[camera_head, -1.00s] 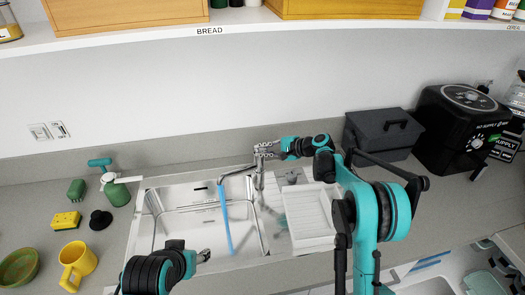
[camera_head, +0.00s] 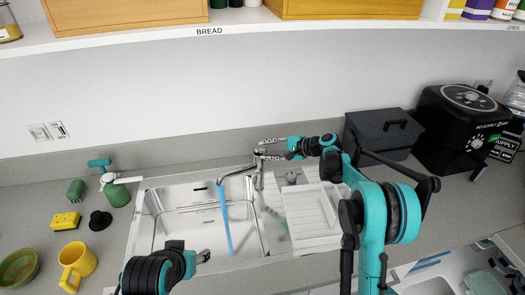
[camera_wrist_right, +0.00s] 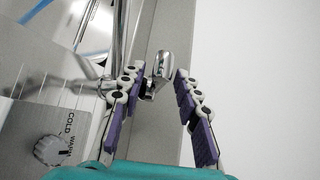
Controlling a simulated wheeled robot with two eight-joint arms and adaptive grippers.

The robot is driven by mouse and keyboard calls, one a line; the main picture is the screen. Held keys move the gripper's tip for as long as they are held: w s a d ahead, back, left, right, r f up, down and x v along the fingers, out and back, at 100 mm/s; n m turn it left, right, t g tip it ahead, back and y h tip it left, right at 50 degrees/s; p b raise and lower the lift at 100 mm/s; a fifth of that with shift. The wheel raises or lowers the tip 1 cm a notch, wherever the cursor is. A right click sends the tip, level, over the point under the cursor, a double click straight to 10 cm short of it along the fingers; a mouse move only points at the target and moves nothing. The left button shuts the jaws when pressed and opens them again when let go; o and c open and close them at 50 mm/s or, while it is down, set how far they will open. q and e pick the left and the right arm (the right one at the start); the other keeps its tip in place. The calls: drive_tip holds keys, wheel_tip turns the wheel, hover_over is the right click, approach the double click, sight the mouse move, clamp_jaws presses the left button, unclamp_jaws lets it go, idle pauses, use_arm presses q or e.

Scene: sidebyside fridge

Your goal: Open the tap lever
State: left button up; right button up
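The chrome tap (camera_head: 238,171) stands behind the sink, and a blue stream of water runs from its spout into the sink. Its chrome lever (camera_wrist_right: 160,68) shows in the right wrist view between the fingers of my right gripper (camera_wrist_right: 160,95). The fingers are apart; the left one is close to the lever, with a gap to the right one. Contact is unclear. In the head view, my right gripper (camera_head: 261,152) is at the top of the tap and hides part of it. My left gripper (camera_head: 203,257) is low over the sink's front; its finger opening is unclear.
The sink (camera_head: 165,215) has a white drainer tray (camera_head: 310,212) to its right. A green bottle (camera_head: 117,194), yellow sponge (camera_head: 66,221) and yellow mug (camera_head: 76,264) stand left. A dark box (camera_head: 380,135) and black appliance (camera_head: 455,130) stand right. A temperature dial (camera_wrist_right: 47,150) is near the tap.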

drive_tip(key=v, duration=0.9)
drive_tip(key=shift+d, duration=0.25)
drive_tip(key=shift+r, duration=0.1)
